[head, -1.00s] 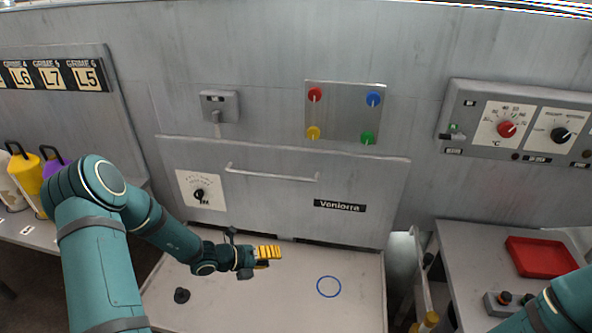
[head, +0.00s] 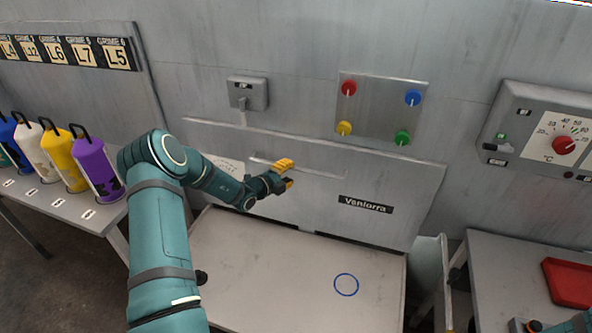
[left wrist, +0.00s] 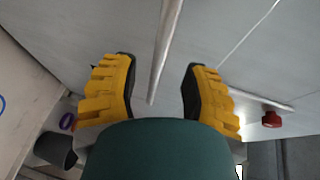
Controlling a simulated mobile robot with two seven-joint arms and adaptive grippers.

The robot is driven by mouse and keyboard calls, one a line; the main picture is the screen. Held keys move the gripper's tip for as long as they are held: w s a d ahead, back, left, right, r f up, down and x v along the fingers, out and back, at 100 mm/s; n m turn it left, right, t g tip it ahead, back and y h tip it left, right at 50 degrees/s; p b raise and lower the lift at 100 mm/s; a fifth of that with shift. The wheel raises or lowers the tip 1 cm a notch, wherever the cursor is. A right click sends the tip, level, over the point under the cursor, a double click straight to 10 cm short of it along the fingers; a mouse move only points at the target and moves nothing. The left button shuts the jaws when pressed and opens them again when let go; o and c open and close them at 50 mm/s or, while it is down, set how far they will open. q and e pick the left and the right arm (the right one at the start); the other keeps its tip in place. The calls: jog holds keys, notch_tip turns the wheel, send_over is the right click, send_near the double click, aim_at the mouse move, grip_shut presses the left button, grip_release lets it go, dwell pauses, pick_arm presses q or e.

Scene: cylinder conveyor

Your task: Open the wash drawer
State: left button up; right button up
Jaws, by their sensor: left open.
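The wash drawer is the wide grey front (head: 395,180) with a black "Veniorra" label (head: 366,204); it looks closed. Its long metal bar handle (head: 325,173) runs along the upper part. My left gripper (head: 285,173) is open at the handle, its yellow fingers covering part of the bar in the head view. In the left wrist view, the handle bar (left wrist: 164,55) runs between the two open fingers (left wrist: 158,90), apart from both.
A pale ledge with a blue ring (head: 346,285) lies below the drawer. A panel of coloured knobs (head: 380,108) is above. Coloured bottles (head: 97,168) stand on the left table, a red tray (head: 570,283) on the right table.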

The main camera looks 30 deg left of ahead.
aim_at(294, 169)
pick_arm(q)
jog(key=shift+x, duration=2.2)
grip_shut()
